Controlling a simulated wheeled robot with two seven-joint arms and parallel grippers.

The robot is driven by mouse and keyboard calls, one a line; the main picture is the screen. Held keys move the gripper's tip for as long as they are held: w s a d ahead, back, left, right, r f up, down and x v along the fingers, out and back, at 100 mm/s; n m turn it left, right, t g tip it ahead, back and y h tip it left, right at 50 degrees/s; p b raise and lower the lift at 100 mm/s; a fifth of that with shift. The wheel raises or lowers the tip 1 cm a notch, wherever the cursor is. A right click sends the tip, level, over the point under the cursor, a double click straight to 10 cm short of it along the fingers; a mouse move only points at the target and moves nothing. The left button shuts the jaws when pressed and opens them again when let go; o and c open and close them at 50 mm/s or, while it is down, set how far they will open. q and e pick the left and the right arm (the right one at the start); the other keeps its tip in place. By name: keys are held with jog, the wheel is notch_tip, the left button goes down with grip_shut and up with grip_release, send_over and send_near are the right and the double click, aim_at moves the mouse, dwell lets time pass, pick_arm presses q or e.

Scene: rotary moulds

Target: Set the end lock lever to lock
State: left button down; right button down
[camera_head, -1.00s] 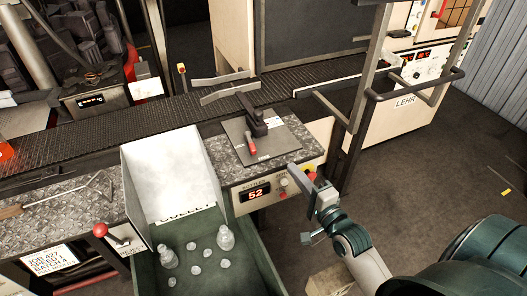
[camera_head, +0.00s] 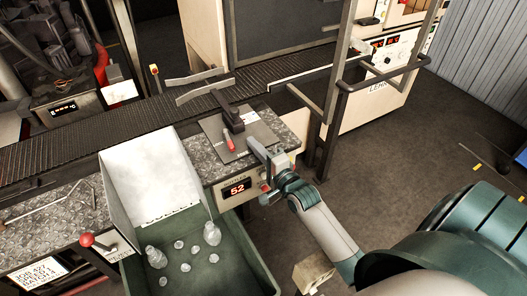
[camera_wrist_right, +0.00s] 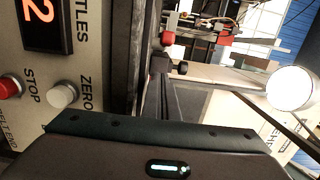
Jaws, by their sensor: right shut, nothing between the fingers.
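A small lever with a red grip (camera_head: 230,142) sits on a grey plate (camera_head: 250,142) on the bench beside the conveyor. A dark clamp arm on a post (camera_head: 232,118) stands just behind it. Lettering on the plate is too small to read, so I cannot tell which mark the lever points at. My right gripper (camera_head: 254,146) is shut and empty, at the plate's right front edge, a little right of the red grip and apart from it. A red end (camera_wrist_right: 168,40) in the right wrist view looks like this grip. My left gripper is not in view.
Below the plate is a panel with a red "52" display (camera_head: 237,188); the wrist view shows its STOP button (camera_wrist_right: 10,86) and ZERO knob (camera_wrist_right: 62,95). A green bin (camera_head: 245,245) with bottles stands in front. A red-knobbed lever (camera_head: 87,240) is at left. A rail frame (camera_head: 333,100) rises at right.

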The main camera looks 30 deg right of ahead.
aim_at(244, 155)
jog(key=shift+w+a+p, duration=0.15)
jog(key=shift+a+p, duration=0.15)
jog(key=shift+a, duration=0.65)
jog(key=shift+w+a+p, duration=0.1)
jog(key=shift+a+p, duration=0.2)
jog(key=shift+a, duration=0.65)
